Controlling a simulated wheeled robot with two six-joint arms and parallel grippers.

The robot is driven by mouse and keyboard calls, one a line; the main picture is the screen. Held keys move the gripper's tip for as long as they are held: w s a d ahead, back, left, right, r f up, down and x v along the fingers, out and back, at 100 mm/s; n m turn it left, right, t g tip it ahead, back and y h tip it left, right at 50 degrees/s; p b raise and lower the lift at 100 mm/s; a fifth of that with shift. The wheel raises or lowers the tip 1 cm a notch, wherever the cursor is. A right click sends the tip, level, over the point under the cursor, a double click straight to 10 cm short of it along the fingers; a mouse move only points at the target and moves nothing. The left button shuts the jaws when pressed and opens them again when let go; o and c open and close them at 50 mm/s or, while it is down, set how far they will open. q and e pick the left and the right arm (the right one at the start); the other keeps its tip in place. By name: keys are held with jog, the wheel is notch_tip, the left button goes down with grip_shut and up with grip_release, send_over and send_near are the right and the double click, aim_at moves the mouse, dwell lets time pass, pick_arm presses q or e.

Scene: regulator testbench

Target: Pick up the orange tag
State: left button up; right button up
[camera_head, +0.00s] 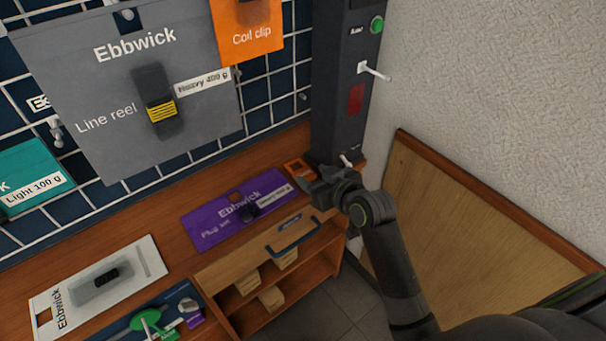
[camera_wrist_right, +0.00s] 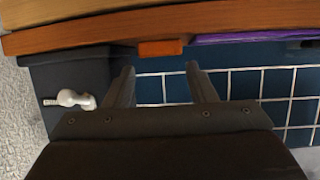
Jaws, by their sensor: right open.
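The orange tag (camera_head: 297,168) is small and lies on the wooden bench top, beside the foot of the dark post. In the right wrist view the orange tag (camera_wrist_right: 160,48) shows edge-on at the bench edge, just ahead of the gap between my fingertips. My right gripper (camera_head: 314,186) is at the near side of the tag, by the right end of the bench, and partly covers the view there. In its wrist view the right gripper (camera_wrist_right: 160,70) is open with nothing between the fingers. My left gripper is not in view.
The dark post (camera_head: 346,85) carries a green button and white levers. A purple card (camera_head: 205,222) lies left of the tag, and a white card (camera_head: 140,258) farther left. A drawer with a blue handle (camera_head: 293,250) is below. A wire grid (camera_head: 283,90) backs the bench.

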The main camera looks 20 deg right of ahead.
aim_at(303, 172)
jog(key=shift+x, duration=2.65)
jog(key=shift+a, duration=0.1)
jog(key=c, duration=0.6)
jog(key=shift+r, duration=0.1)
jog(key=shift+s+r, duration=0.2)
jog(key=shift+r, duration=0.2)
notch_tip(303, 172, up, 6)
jog(key=shift+p, duration=0.45)
jog(key=s+d, duration=0.2)
jog(key=s, duration=0.4)
jog(key=s+d, duration=0.2)
jog(key=s, duration=0.4)
jog(key=s+d, duration=0.2)
jog(key=s, duration=0.4)
jog(key=shift+s+d, duration=0.25)
jog(key=shift+d, duration=0.15)
